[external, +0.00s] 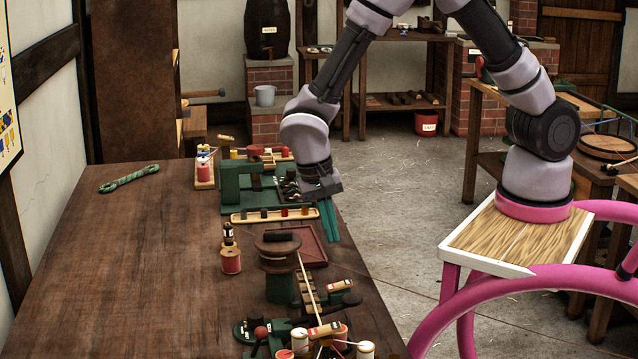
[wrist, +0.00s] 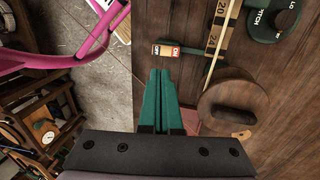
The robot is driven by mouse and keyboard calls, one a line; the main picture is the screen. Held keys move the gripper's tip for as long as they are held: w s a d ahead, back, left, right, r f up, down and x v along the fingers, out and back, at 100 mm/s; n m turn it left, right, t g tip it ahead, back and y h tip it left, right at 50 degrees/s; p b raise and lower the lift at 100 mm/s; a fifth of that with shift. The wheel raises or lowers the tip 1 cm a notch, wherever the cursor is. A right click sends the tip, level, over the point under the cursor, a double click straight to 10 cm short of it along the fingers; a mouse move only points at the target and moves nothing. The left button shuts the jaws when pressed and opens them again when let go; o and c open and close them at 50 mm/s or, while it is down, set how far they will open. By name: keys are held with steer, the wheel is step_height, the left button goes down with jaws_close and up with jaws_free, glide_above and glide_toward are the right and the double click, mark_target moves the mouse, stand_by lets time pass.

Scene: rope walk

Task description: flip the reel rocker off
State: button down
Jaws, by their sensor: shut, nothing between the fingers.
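I cannot tell which end is pressed down. It also shows small in the external view (external: 340,286). The wooden reel (wrist: 232,105) is right of my fingers in the wrist view, and on a green stand in the external view (external: 278,247). My gripper (wrist: 160,72) has green fingers, shut and empty. Its tips appear just below the rocker in the wrist view; in the external view my gripper (external: 332,238) hangs above the bench's right edge.
A numbered scale strip (wrist: 215,35) and a thin stick lie between rocker and reel. A dark red tray (external: 312,246) lies behind the reel. The left of the bench (external: 130,260) is mostly clear.

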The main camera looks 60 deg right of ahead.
mark_target(338, 285)
steer(key=x, duration=1)
steer(key=shift+f, duration=0.1)
steer(key=shift+s+d+f, duration=0.35)
steer(key=shift+s+f, duration=0.15)
steer(key=shift+w+a+r, duration=0.1)
steer(key=shift+w+a, duration=0.55)
steer(key=shift+a, duration=0.1)
steer(key=shift+w+a, duration=0.1)
steer(key=shift+a, duration=0.05)
